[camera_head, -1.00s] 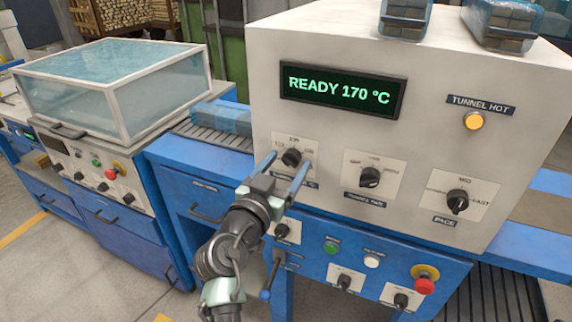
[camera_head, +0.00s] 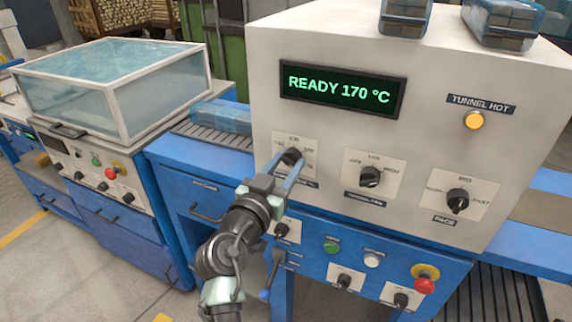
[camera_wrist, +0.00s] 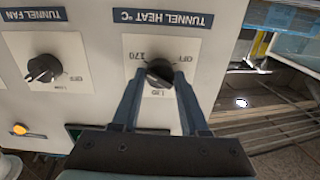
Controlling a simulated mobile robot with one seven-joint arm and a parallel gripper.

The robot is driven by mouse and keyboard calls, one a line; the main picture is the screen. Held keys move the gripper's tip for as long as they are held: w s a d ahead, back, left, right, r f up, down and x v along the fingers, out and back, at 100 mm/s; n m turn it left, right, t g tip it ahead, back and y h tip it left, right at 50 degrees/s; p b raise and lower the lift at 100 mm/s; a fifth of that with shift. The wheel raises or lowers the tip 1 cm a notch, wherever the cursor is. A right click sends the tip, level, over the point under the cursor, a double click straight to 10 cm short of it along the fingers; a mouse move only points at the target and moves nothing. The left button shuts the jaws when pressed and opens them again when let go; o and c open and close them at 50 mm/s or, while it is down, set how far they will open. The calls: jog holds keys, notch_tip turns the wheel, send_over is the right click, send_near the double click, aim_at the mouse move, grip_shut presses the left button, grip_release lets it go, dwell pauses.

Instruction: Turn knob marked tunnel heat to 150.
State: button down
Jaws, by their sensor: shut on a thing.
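In the head view the knob (camera_head: 291,157) is at the left of the white panel. My gripper (camera_head: 287,163) has its two fingers shut on either side of it, also in the wrist view (camera_wrist: 158,76). The display (camera_head: 341,92) reads READY 170 °C.
The tunnel fan knob (camera_head: 370,177) and the pace knob (camera_head: 457,201) are to the right. An amber lamp (camera_head: 474,121) glows under "TUNNEL HOT". Below are a green button (camera_head: 331,247), a white button (camera_head: 372,260) and a red stop button (camera_head: 424,286). A clear-lidded machine (camera_head: 110,85) stands at left.

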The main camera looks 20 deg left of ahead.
jog(key=n, duration=0.6)
jog(key=n+p, duration=0.2)
jog(key=n, duration=0.3)
jog(key=shift+n, duration=0.3)
dwell(0.5)
jog(key=shift+c, duration=2.1)
grip_release()
jog(key=shift+s, duration=0.1)
jog(key=s, duration=1.3)
jog(key=shift+a+b, duration=0.2)
jog(key=shift+b, duration=0.2)
jog(key=shift+w, duration=0.1)
